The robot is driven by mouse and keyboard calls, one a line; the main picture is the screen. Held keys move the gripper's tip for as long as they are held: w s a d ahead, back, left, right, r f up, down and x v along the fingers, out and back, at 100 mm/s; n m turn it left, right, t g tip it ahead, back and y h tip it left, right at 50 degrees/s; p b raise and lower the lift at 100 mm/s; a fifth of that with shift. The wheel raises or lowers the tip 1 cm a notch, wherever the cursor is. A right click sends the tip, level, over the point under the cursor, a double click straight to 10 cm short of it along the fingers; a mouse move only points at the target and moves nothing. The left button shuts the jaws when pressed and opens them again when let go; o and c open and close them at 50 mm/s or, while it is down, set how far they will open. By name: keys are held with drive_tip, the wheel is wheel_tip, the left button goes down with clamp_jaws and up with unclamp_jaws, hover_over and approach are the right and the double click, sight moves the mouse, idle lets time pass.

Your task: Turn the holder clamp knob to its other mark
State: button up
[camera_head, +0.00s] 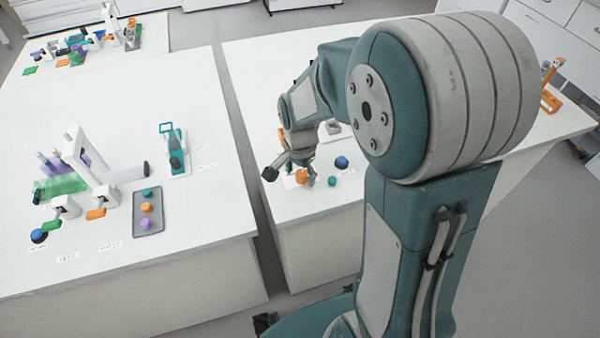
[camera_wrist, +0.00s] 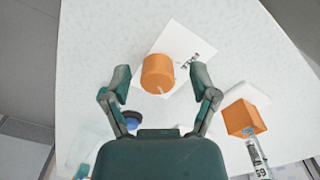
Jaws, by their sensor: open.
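An orange round knob (camera_wrist: 158,72) sits on a white plate (camera_wrist: 183,42) in the wrist view, with a small pale pointer line on its lower edge. I take it to be the holder clamp knob. Small dark marks on the plate, right of the knob, are too small to read. My gripper (camera_wrist: 160,84) is open, its fingers on the left and right of the knob, with gaps visible on both sides. In the head view my gripper (camera_head: 290,176) is over the right table, and the orange knob (camera_head: 301,176) is partly hidden by it.
An orange block (camera_wrist: 243,117) with a labelled tube stands right of the knob. A blue knob (camera_wrist: 132,120) is partly hidden by my left finger; a blue knob (camera_head: 342,162) and teal knob (camera_head: 332,181) show in the head view. The left table (camera_head: 190,258) holds other fixtures.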

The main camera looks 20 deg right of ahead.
drive_tip(key=shift+d+f, duration=0.1)
drive_tip(key=shift+f, duration=0.05)
clamp_jaws()
idle(0.4)
drive_tip(key=n, duration=0.7)
drive_tip(key=shift+s+n, duration=0.1)
drive_tip(key=shift+n, duration=0.2)
drive_tip(key=n, duration=0.6)
drive_tip(key=shift+d, duration=0.1)
drive_tip(key=shift+n, duration=0.3)
